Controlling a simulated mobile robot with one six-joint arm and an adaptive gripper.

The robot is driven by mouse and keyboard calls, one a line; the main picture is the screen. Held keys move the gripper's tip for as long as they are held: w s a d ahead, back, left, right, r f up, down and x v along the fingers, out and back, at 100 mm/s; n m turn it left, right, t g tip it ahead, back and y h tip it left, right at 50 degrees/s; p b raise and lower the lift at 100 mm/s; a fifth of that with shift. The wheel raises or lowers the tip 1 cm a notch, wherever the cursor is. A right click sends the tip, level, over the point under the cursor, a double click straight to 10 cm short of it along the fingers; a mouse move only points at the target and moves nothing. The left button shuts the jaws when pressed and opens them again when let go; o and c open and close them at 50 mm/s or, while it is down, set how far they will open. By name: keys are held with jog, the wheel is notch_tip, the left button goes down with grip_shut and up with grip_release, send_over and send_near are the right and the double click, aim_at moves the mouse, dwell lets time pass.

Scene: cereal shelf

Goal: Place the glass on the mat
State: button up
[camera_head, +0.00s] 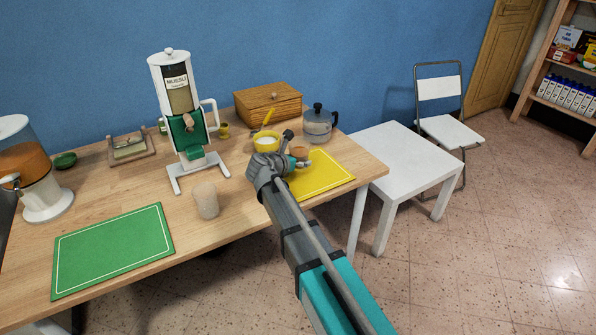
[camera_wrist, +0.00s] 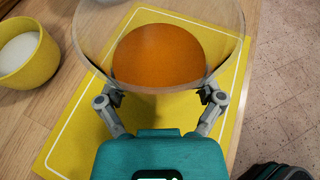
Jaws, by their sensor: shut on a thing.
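A clear glass (camera_wrist: 90,38) with orange contents (camera_wrist: 160,55) is between the fingers of my gripper (camera_wrist: 161,97), which is shut on it. In the head view the glass (camera_head: 300,152) shows small at the tip of my gripper (camera_head: 298,162), partly hidden by it. The yellow mat (camera_wrist: 70,135) lies beneath the glass. In the head view this mat (camera_head: 325,178) is at the right end of the wooden table. I cannot tell whether the glass touches the mat. A green mat (camera_head: 112,250) lies at the table's left.
A yellow bowl of white contents (camera_head: 266,141) stands beside the mat; it also shows in the wrist view (camera_wrist: 35,60). A coffee pot (camera_head: 318,124) is behind. A pale cup (camera_head: 206,200) and a muesli dispenser (camera_head: 180,105) stand left. A white side table (camera_head: 405,155) is right.

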aim_at(300, 176)
dwell(0.3)
jog(key=shift+w+d+f+b, duration=0.1)
jog(key=shift+w+f+b, duration=0.25)
jog(key=shift+f+b, duration=1.65)
jog(key=shift+b, duration=0.05)
jog(key=shift+f, duration=0.15)
jog(key=o, duration=1)
jog(key=shift+o, duration=0.2)
jog(key=shift+r, duration=0.2)
jog(key=shift+s+r, duration=0.15)
jog(key=shift+s, duration=0.05)
jog(key=p+v, duration=0.4)
jog(key=v, duration=0.7)
jog(key=shift+s+a+r+p, duration=0.1)
jog(key=shift+a+p, duration=0.15)
jog(key=shift+p, duration=0.1)
